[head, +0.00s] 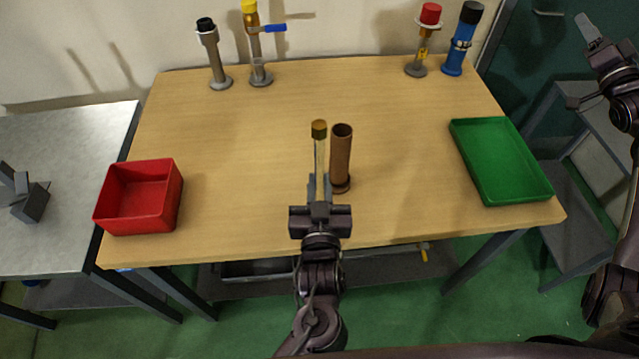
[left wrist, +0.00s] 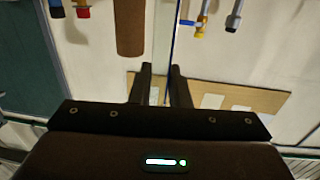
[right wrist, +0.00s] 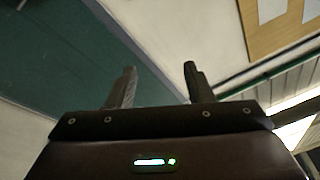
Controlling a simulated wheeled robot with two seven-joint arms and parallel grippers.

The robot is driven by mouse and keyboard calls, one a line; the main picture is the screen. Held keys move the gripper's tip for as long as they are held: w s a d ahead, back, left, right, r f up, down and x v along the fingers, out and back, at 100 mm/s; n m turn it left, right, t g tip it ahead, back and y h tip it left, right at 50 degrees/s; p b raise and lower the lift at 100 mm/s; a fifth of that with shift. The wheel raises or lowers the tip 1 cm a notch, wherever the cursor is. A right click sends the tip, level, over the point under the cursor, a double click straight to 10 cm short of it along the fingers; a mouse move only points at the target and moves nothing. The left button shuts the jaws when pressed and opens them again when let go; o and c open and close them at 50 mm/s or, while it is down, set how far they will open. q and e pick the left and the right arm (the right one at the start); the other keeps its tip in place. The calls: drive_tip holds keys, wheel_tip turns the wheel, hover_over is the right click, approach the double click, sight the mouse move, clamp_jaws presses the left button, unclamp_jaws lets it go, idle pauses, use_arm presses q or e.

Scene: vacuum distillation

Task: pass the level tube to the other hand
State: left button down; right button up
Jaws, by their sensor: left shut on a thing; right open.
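The level tube (head: 320,150) is a slim clear tube with a brass-coloured cap, upright over the middle of the wooden table. My left gripper (head: 319,188) is shut on its lower part. In the left wrist view the tube (left wrist: 173,45) runs as a thin strip between the fingers (left wrist: 160,75); its lower end is hidden. My right gripper (head: 580,66) is open and empty, raised at the far right, well away from the tube. The right wrist view shows its fingers (right wrist: 160,68) apart with nothing between them.
A brown open cylinder (head: 341,155) stands close right of the tube. A red bin (head: 138,197) is at left, a green tray (head: 500,160) at right. Several fittings, including a blue one (head: 460,45) and a red-capped one (head: 425,40), stand along the back. The table's middle back is clear.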

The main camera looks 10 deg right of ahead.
drive_tip(key=s+d+f+g+h, duration=0.35)
drive_tip(key=s+d+f, duration=0.55)
drive_tip(key=s+f, duration=0.3)
drive_tip(key=s+a+f+n+g, duration=0.35)
drive_tip(key=s+f, duration=0.65)
drive_tip(key=f, duration=0.5)
drive_tip(key=s+a+f+n+g, duration=0.35)
drive_tip(key=s+f, duration=0.75)
drive_tip(key=f, duration=0.4)
drive_tip(key=s+a+f+g+y, duration=0.15)
drive_tip(key=s+a+f, duration=0.25)
drive_tip(key=a+f, duration=0.65)
drive_tip(key=s+a+f+g+y, duration=0.1)
drive_tip(key=s+a+f+g, duration=0.3)
drive_tip(key=a+f, duration=0.65)
drive_tip(key=s+a+f+g, duration=0.1)
drive_tip(key=s+a+f, duration=0.3)
drive_tip(key=a, duration=0.2)
drive_tip(key=s+a+f+g, duration=0.1)
drive_tip(key=s+a+f, duration=0.2)
drive_tip(key=a, duration=0.4)
drive_tip(key=s+a+f+n+g+y, duration=0.1)
drive_tip(key=s+a+f, duration=0.3)
drive_tip(key=a, duration=0.2)
drive_tip(key=shift+s+a+f+g, duration=0.25)
drive_tip(key=shift+s+f+g, duration=0.1)
drive_tip(key=shift+s+g, duration=0.05)
